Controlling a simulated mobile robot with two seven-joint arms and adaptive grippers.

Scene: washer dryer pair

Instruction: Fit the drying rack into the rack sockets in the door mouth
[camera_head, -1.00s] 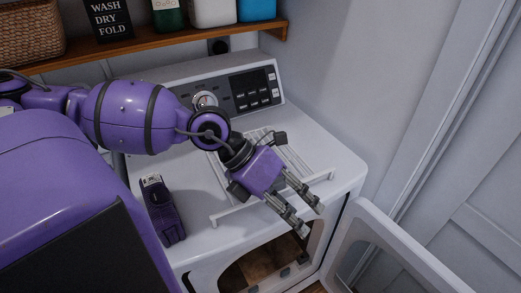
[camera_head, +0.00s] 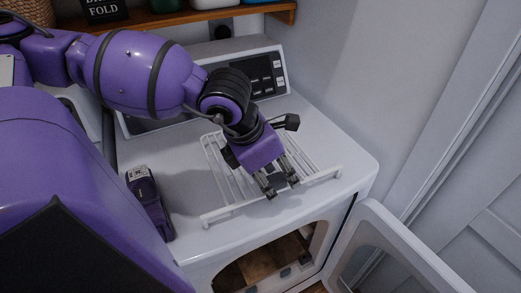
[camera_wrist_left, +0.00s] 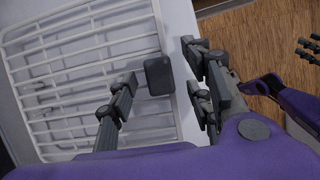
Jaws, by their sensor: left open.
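The white wire drying rack (camera_head: 232,211) lies flat on top of the white machine, its long front bar near the top's front edge. It fills the left of the left wrist view (camera_wrist_left: 75,70). My left gripper (camera_head: 281,186) is open and empty, with its fingers pointing down over the rack's front part. In the left wrist view its fingers (camera_wrist_left: 162,95) straddle the rack's edge bar; contact cannot be told. The door mouth (camera_head: 262,268) is open in the machine's front. Small grey blocks (camera_head: 286,272) show inside; whether they are the sockets is unclear.
The machine's door (camera_head: 388,262) stands swung open to the right. The control panel (camera_head: 262,77) rises behind the rack. A wooden shelf (camera_head: 170,20) runs above, and the wall is close on the right. A dark-fingered purple part (camera_wrist_left: 295,105) shows at the wrist view's right.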

